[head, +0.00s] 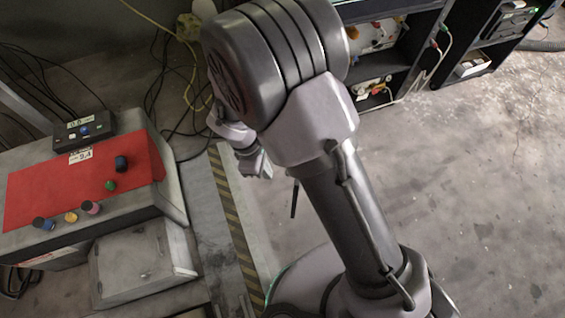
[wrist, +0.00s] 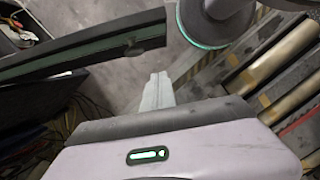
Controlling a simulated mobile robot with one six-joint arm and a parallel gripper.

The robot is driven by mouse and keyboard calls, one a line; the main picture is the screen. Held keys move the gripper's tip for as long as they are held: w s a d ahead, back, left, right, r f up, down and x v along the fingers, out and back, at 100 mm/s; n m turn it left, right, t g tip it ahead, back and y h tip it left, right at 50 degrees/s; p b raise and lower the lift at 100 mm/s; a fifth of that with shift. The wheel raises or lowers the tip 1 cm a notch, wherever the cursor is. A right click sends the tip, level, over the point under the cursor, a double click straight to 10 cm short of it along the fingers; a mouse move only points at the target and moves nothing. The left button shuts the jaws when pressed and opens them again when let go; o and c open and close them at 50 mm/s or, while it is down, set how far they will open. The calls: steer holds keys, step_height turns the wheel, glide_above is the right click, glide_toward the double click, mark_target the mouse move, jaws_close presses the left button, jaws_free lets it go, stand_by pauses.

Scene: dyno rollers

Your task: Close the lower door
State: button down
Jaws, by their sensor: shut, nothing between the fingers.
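A grey metal panel (head: 135,265) with a small latch mark shows below the red-topped console at the lower left of the head view. It may be the lower door; I cannot tell for sure, nor how far it stands open. My gripper (head: 256,166) is to the right of the console in the head view, partly hidden by my arm, and apart from the panel. In the wrist view my gripper (wrist: 158,88) is shut, with its fingers together and nothing held. No door is clearly visible in the wrist view.
The console (head: 85,185) carries several knobs and a small black box (head: 84,130). A yellow-black striped strip (head: 232,225) runs along the floor. Black shelves (head: 385,60) stand at the back. Metal rollers (wrist: 272,52) show in the wrist view. Open floor (head: 480,180) lies at right.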

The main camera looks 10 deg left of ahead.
steer(key=d+f+b, duration=0.4)
steer(key=d+f, duration=0.2)
steer(key=f, duration=0.1)
steer(key=shift+w, duration=0.1)
